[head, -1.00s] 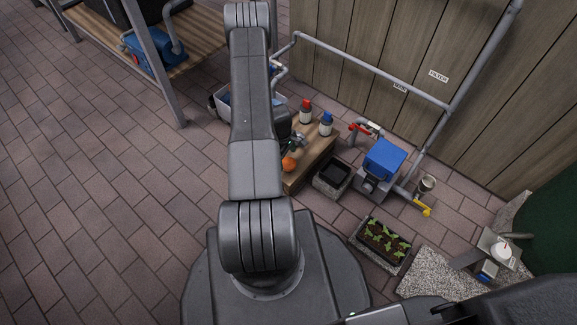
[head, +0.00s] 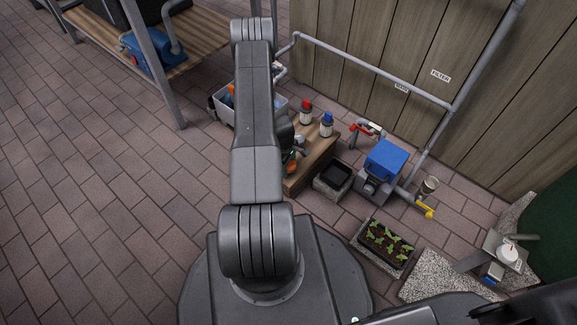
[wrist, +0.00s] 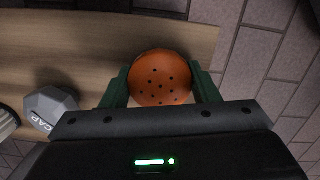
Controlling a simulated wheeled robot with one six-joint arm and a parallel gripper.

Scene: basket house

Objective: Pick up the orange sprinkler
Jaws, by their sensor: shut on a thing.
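The orange sprinkler (wrist: 161,79) shows in the wrist view as a round orange head with several dark holes. My gripper (wrist: 161,88) has its two green fingers on either side of it, shut on it.
A grey hexagonal cap (wrist: 50,108) lies left of the gripper in the wrist view. A dark planter box (head: 334,179) and a blue-topped pump (head: 385,160) are to the right. Open paving lies left.

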